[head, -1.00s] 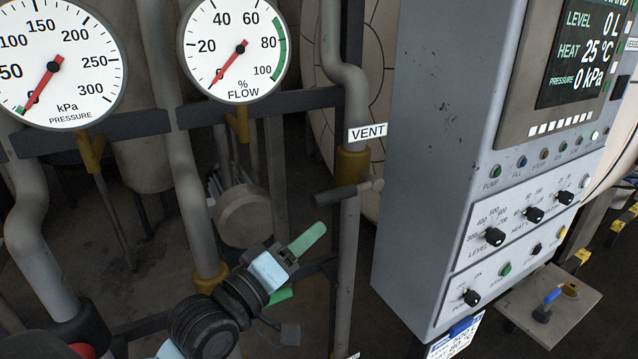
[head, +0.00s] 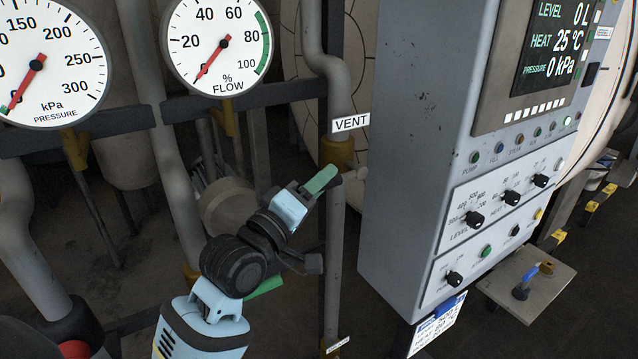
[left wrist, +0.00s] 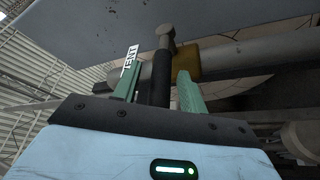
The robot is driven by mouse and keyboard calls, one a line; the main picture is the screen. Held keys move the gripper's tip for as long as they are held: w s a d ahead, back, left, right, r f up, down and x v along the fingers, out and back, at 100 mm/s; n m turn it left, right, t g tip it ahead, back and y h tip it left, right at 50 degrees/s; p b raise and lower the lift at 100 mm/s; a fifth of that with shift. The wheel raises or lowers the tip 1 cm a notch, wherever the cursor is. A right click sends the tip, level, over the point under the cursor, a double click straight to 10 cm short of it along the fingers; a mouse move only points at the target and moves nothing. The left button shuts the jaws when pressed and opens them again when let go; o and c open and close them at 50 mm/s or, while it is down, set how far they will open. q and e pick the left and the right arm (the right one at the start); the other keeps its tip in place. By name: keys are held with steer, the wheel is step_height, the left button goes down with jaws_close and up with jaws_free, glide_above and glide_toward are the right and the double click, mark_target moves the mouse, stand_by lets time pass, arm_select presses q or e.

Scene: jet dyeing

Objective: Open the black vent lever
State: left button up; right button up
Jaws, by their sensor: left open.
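The black vent lever (left wrist: 161,80) lies between the two green fingers of my left gripper (left wrist: 156,92) in the left wrist view, with a gap showing on each side. Its metal hub (left wrist: 166,40) shows beyond the fingertips. In the head view my left gripper (head: 323,179) reaches the lever from the lower left, and its finger covers most of the handle. The lever sits on the vertical vent pipe (head: 335,240), just below a brass collar (head: 338,154) and the white VENT label (head: 350,123). The left gripper is open. My right gripper is not in view.
A grey control cabinet (head: 410,150) stands close to the right of the lever. Pressure (head: 45,60) and flow (head: 218,45) gauges hang at the upper left. Another pipe (head: 165,150) runs left of my arm.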

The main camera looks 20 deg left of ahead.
arm_select(q)
steer(key=shift+w+d, duration=0.1)
steer(key=shift+w, duration=0.15)
jaws_close()
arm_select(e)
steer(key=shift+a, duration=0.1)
